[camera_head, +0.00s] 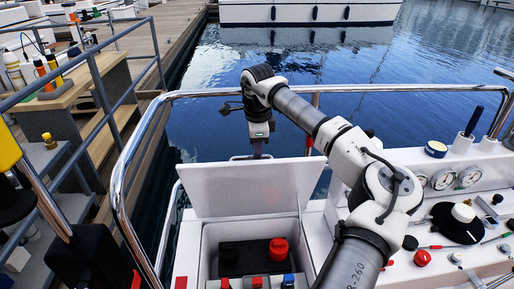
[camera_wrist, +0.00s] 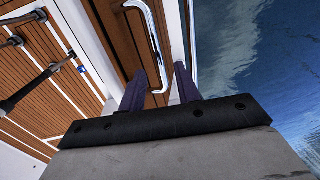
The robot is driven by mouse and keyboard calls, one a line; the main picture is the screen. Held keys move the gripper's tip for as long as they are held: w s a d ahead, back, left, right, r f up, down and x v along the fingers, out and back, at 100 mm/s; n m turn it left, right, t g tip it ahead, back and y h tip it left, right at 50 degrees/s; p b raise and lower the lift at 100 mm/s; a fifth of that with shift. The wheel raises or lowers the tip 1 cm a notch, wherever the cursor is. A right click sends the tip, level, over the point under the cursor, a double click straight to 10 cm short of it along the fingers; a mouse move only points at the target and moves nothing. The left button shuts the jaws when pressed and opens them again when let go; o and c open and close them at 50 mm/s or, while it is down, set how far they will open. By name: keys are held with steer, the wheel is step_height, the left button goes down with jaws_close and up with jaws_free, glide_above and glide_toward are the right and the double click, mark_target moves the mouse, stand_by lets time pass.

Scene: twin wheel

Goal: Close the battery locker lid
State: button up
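The battery locker lid (camera_head: 250,188) is a white panel standing raised at the back of the open battery locker (camera_head: 209,240). Inside the locker sits a dark battery (camera_head: 243,258) with a red cap on top. My gripper (camera_head: 257,152) points down just behind the lid's top edge in the head view, its lower part hidden by the lid. In the wrist view my gripper (camera_wrist: 160,85) shows two dark purple fingers with a gap between them and nothing held. I cannot tell whether a finger touches the lid.
A chrome rail (camera_head: 210,95) curves around the locker, and a chrome bar (camera_wrist: 152,40) lies beyond the fingers in the wrist view. Gauges (camera_head: 443,180) and controls fill the console at right. A dock bench (camera_head: 58,95) stands at left. Water lies behind.

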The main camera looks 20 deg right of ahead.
steer(key=shift+w+f, duration=0.1)
steer(key=shift+f, duration=0.65)
jaws_close()
